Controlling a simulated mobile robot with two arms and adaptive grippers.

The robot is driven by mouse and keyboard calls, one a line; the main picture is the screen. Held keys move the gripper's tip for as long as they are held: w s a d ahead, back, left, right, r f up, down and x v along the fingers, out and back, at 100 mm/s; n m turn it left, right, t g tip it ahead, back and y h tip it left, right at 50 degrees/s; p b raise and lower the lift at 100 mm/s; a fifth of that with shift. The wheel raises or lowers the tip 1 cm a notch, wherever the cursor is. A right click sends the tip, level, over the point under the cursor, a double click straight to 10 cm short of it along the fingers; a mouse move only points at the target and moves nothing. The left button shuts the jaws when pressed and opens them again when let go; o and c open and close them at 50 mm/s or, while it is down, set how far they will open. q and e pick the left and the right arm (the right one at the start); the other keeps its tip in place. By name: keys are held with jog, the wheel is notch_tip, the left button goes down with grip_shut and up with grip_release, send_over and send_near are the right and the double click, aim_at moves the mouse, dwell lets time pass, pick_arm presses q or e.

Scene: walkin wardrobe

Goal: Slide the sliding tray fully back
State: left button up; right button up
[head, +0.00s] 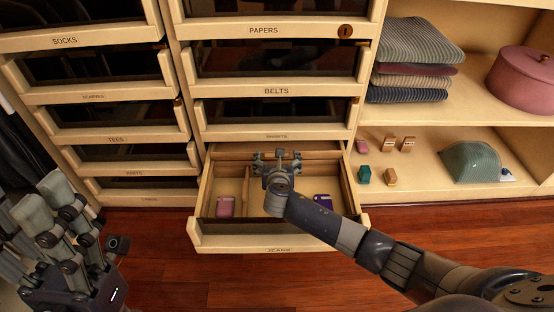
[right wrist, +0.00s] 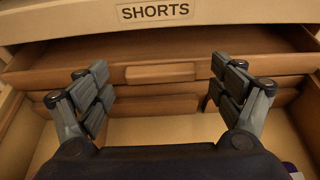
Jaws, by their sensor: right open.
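The open lower drawer (head: 205,232) is pulled out from the cabinet. The wooden sliding tray (head: 229,155) lies across its back part, under the SHORTS drawer. In the right wrist view the tray's front (right wrist: 60,66) carries a raised wooden grip (right wrist: 160,73), which appears between my fingers, beyond their tips. My right gripper (head: 277,156) is open and empty over the drawer; its spread fingers also show in the right wrist view (right wrist: 160,84). I cannot tell whether it touches the tray. My left gripper (head: 50,203) is at the lower left, away from the drawer; its opening is unclear.
A pink item (head: 225,207) and a purple item (head: 323,201) lie in the drawer, with a wooden divider (head: 246,187). The SHORTS drawer front (right wrist: 60,22) overhangs the tray. Shelves at right hold folded clothes (head: 415,52), a pink box (head: 525,78) and small boxes.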

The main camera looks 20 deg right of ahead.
jog(key=c, duration=1.5)
jog(key=shift+w+d, duration=0.3)
jog(key=shift+w, duration=0.65)
jog(key=shift+w+d, duration=0.25)
jog(key=shift+w, duration=0.7)
jog(key=o, duration=1.5)
jog(key=v, duration=1.2)
